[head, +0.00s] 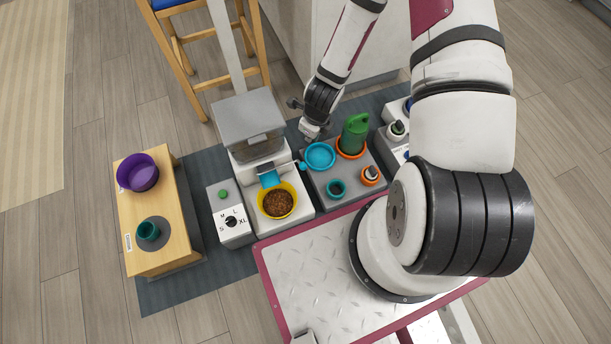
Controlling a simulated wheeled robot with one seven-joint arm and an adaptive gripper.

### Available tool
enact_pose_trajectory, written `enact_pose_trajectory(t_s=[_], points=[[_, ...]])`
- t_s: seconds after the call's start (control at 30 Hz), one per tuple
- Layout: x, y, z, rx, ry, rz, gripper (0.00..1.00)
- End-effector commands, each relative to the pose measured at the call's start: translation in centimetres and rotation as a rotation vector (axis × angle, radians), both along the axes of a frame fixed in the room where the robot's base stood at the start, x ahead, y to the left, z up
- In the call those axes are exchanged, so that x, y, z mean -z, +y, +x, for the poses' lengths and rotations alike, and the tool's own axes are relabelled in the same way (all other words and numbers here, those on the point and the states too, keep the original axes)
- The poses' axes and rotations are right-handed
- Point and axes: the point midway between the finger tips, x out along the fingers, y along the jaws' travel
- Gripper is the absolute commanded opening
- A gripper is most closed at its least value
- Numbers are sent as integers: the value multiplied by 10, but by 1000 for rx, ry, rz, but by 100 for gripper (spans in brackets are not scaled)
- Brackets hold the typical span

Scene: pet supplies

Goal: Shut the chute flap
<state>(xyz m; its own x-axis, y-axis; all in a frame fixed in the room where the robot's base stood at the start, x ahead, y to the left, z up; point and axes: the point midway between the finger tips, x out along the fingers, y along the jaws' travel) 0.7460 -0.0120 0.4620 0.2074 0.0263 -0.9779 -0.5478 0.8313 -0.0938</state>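The food dispenser (258,150) is a white body with a grey lidded hopper (249,118) on top. A blue flap (270,179) shows at the chute on its front, just above a yellow bowl (291,191) of brown kibble (278,204). The flap appears to stick out over the bowl's back edge; its exact angle is too small to tell. My gripper (310,134) is behind and right of the flap, apart from it, near the back of the grey tray. Its fingers are small and partly hidden by the wrist, so their opening is unclear.
The grey tray (324,203) holds a light-blue dish (320,156), a green container (355,133) and small cups. A grey size-dial box (232,226) stands left of the dispenser. A wooden stand (165,257) at left carries a purple bowl (138,173) and a teal cup (148,231).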

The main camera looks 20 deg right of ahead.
Motion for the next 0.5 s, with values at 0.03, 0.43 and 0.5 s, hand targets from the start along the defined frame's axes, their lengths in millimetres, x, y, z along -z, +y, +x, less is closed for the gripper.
enact_pose_trajectory(t_s=[0.03,0.43,0.5], points=[[32,3,-12,80,29,12,0],[128,13,-67,482,124,10,0],[131,13,-68,493,125,8,0]])
